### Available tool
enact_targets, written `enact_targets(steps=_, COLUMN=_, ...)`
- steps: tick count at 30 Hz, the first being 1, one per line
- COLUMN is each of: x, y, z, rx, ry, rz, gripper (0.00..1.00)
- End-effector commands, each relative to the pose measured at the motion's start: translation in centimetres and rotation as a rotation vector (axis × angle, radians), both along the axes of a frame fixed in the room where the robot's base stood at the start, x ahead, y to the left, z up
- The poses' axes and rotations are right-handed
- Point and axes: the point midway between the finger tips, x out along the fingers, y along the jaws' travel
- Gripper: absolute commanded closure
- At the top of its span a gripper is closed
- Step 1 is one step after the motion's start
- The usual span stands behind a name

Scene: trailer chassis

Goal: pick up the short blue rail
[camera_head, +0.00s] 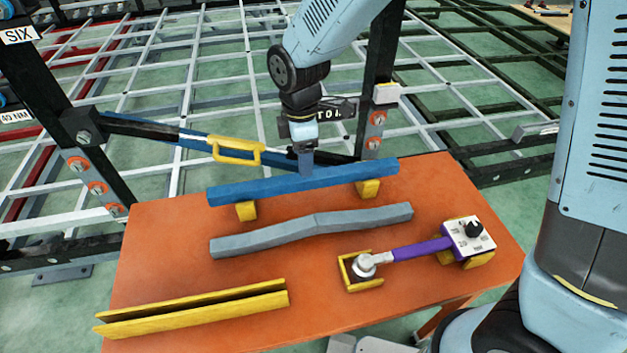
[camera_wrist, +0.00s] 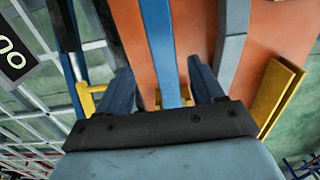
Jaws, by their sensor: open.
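The short blue rail (camera_head: 285,185) lies across two yellow support blocks (camera_head: 245,211) on the orange table. My gripper (camera_head: 306,170) points down just above the middle of the rail. In the wrist view my gripper (camera_wrist: 160,72) is open, with the blue rail (camera_wrist: 160,40) running between its two spread fingers. The rail appears nearer the right finger. I cannot tell whether either finger touches it.
A grey bent rail (camera_head: 310,230) lies in front of the blue rail. A yellow channel (camera_head: 190,308) and a purple-handled tool (camera_head: 420,248) are on the table (camera_head: 180,262). Behind stand a dark frame post (camera_head: 378,95) and a blue bar with a yellow handle (camera_head: 237,150).

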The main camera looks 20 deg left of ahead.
Motion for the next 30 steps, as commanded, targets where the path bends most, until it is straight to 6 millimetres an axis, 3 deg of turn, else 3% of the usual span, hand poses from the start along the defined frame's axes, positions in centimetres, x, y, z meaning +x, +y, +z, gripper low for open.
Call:
enact_targets(steps=10, x=0.1, y=-0.3, z=-2.5, rx=-0.001, ry=0.0, rz=-0.002, gripper=0.33)
enact_targets(steps=19, x=0.2, y=-1.0, z=-6.2, rx=-0.001, ry=0.0, rz=-0.001, gripper=0.33)
enact_targets(steps=30, x=0.3, y=-1.0, z=-6.8, rx=0.001, ry=-0.002, rz=-0.003, gripper=0.35)
